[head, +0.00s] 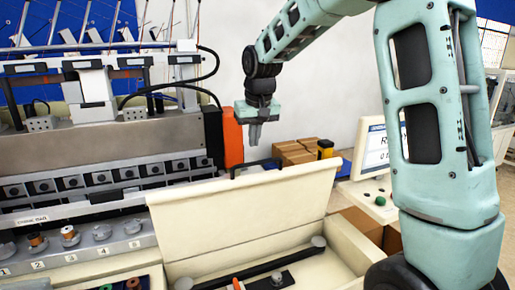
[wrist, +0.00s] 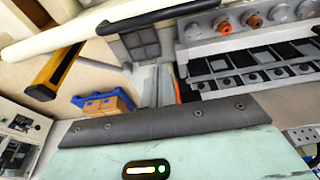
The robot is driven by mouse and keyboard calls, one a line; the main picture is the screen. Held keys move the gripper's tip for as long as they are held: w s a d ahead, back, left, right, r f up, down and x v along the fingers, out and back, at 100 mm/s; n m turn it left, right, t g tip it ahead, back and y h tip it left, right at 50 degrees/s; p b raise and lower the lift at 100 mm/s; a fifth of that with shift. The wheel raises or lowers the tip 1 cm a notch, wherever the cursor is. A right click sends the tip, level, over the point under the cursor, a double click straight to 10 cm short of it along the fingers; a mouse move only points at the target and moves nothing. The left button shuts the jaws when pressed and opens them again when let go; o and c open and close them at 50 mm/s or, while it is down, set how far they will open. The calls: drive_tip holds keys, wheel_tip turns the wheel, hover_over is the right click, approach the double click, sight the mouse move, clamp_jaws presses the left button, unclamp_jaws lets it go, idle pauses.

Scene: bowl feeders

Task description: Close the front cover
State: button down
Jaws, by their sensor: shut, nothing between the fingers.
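The front cover (head: 245,215) is a cream panel standing raised and tilted open at the front of the machine in the head view. A black handle (head: 257,166) runs along its top edge; a black bar that looks like this handle (wrist: 165,14) crosses the top of the wrist view. My gripper (head: 254,143) points down just above the handle in the head view, shut and empty. A small gap seems to separate the fingertips from the handle, though the depth is hard to tell.
Below the cover is an open cream box (head: 350,262) with a dark bar inside. The machine's row of numbered knobs (head: 102,232) lies to the left. An orange panel (head: 232,137) stands close to my gripper. Cardboard boxes (head: 297,152) and a monitor (head: 374,152) are behind to the right.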

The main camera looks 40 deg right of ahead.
sight(258, 172)
drive_tip(key=s+f+p, duration=0.2)
drive_tip(key=f, duration=0.1)
drive_tip(key=shift+s+a+f+p, duration=0.1)
drive_tip(key=shift+a+p, duration=0.25)
drive_tip(key=shift+p, duration=0.05)
drive_tip(key=shift+s+a+f, duration=0.1)
drive_tip(key=shift+s, duration=0.3)
drive_tip(key=shift+f, duration=0.15)
